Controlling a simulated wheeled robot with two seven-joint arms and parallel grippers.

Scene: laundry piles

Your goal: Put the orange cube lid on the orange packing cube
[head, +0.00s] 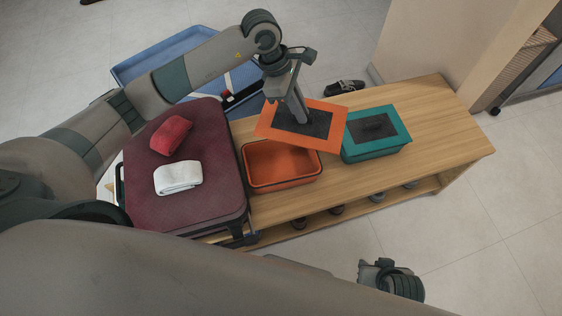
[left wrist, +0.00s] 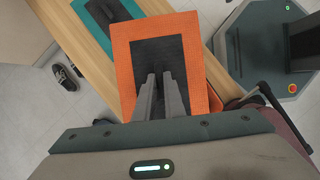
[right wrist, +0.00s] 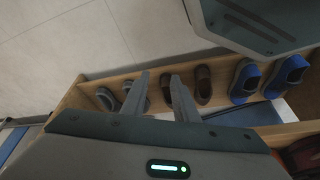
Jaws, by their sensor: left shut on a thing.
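The orange cube lid (head: 328,130) is a flat orange rectangle with a dark grey mesh centre. My left gripper (head: 303,119) is shut on it near the middle and holds it above the bench, over the back right part of the orange packing cube. The lid also shows in the left wrist view (left wrist: 203,75), with the left gripper (left wrist: 162,80) at its mesh. The orange packing cube (head: 283,185) is an open orange box on the bench, its inside visible and its back right corner partly covered. My right gripper (right wrist: 163,78) is empty, its fingers apart, near the shoe shelf.
A teal packing cube with a lid (head: 350,148) stands just right of the orange one. A maroon suitcase (head: 215,180) with red and white folded cloths is on the left. The wooden bench (head: 440,125) is bare at its right end. Shoes (right wrist: 203,85) stand on its lower shelf.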

